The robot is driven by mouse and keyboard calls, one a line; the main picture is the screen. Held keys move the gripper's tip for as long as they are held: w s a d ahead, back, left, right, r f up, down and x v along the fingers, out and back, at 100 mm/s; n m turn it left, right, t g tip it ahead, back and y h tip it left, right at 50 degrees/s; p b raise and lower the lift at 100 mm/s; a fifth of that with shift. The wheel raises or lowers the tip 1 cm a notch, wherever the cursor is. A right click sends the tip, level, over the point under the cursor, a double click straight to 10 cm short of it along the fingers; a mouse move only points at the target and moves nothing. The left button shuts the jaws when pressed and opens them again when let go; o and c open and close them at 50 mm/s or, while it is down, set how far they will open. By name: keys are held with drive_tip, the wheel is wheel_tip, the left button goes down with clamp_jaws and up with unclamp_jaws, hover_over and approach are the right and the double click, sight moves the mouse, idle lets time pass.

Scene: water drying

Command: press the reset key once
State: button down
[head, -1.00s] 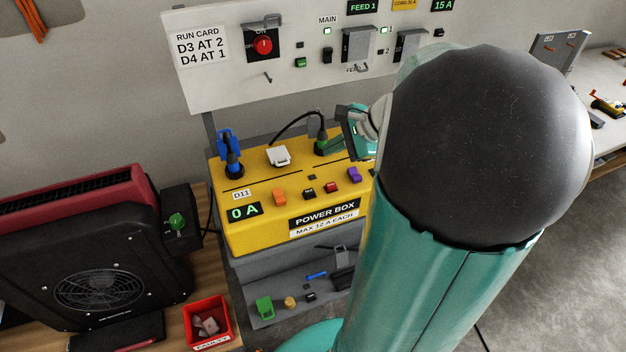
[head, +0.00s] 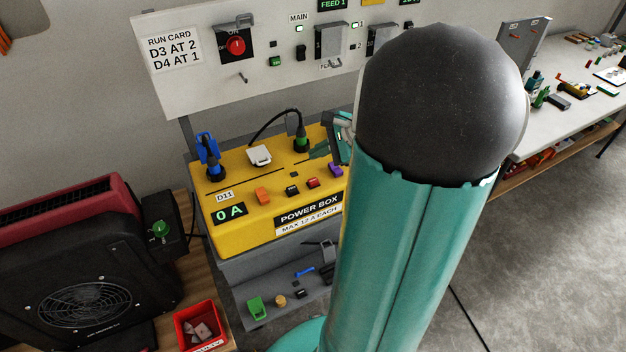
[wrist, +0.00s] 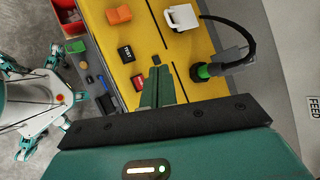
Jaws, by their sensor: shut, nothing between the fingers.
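The yellow power box (head: 235,180) stands left of my arm, with a row of coloured keys on top. A black key (head: 292,190) and a red key (head: 313,183) sit side by side in that row. In the wrist view the black key (wrist: 126,53) and the red key (wrist: 137,82) carry small white lettering that I cannot read surely, so I cannot tell which is reset. My gripper (head: 318,151) is shut and empty over the box, near the green plug. In the wrist view its fingertips (wrist: 156,67) are right of both keys; contact is not visible.
An orange key (head: 262,195) and a purple key (head: 336,170) flank the pair. The panel (head: 205,70) stands behind the box.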

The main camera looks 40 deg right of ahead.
sight(318, 181)
drive_tip(key=shift+a+f, duration=0.1)
drive_tip(key=shift+f, duration=2.9)
drive_tip(key=shift+f, duration=0.4)
drive_tip(key=shift+f, duration=0.35)
idle(0.4)
drive_tip(key=shift+r, duration=0.8)
drive_tip(key=shift+r, duration=2.5)
